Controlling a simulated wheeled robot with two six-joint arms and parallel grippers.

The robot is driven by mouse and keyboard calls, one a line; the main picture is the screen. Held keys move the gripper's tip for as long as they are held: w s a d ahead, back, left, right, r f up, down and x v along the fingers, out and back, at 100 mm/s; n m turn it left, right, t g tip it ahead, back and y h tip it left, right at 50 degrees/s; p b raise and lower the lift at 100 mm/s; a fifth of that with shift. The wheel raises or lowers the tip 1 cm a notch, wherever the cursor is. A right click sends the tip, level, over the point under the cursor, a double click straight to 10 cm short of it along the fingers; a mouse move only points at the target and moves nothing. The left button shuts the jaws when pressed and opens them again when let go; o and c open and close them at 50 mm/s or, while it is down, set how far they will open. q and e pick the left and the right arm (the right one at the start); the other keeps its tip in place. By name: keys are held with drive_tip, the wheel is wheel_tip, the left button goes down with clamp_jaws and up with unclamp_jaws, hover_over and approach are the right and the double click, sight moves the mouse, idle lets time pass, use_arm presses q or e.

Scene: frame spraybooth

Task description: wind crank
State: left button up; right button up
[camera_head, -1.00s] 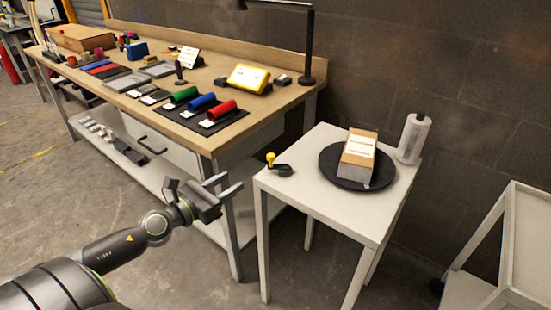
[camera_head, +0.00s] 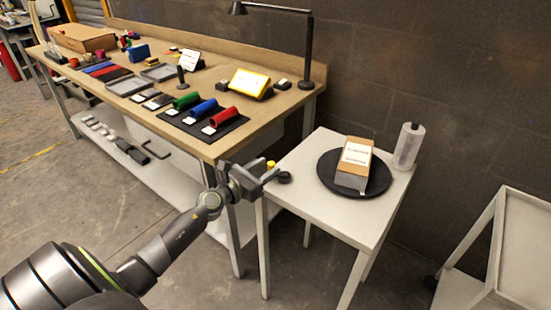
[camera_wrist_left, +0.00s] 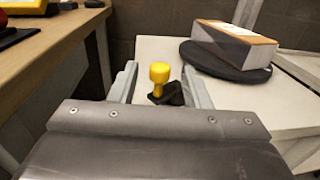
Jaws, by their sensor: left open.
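The crank has a yellow knob (camera_wrist_left: 159,73) on a dark arm (camera_wrist_left: 168,93), at the near left corner of the small white table (camera_head: 335,215). In the head view the knob (camera_head: 271,164) is partly hidden behind my left gripper (camera_head: 262,173). A black turntable (camera_head: 376,184) with a box (camera_head: 354,165) on it stands further back on the same table. My left gripper is open. In the left wrist view, its fingers (camera_wrist_left: 160,84) stand to either side of the knob, apart from it as far as I can tell. My right gripper is not in view.
A long wooden workbench (camera_head: 222,146) with coloured tubes, a yellow-framed display (camera_head: 250,83) and a lamp stands to the left. A white roll (camera_head: 408,147) stands behind the turntable. A white cart (camera_head: 492,255) is at the right.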

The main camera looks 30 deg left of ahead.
use_arm(q)
drive_tip(key=shift+w+d, duration=0.25)
drive_tip(key=shift+w, duration=0.9)
drive_tip(key=shift+w+d, duration=0.2)
drive_tip(key=shift+w, duration=0.9)
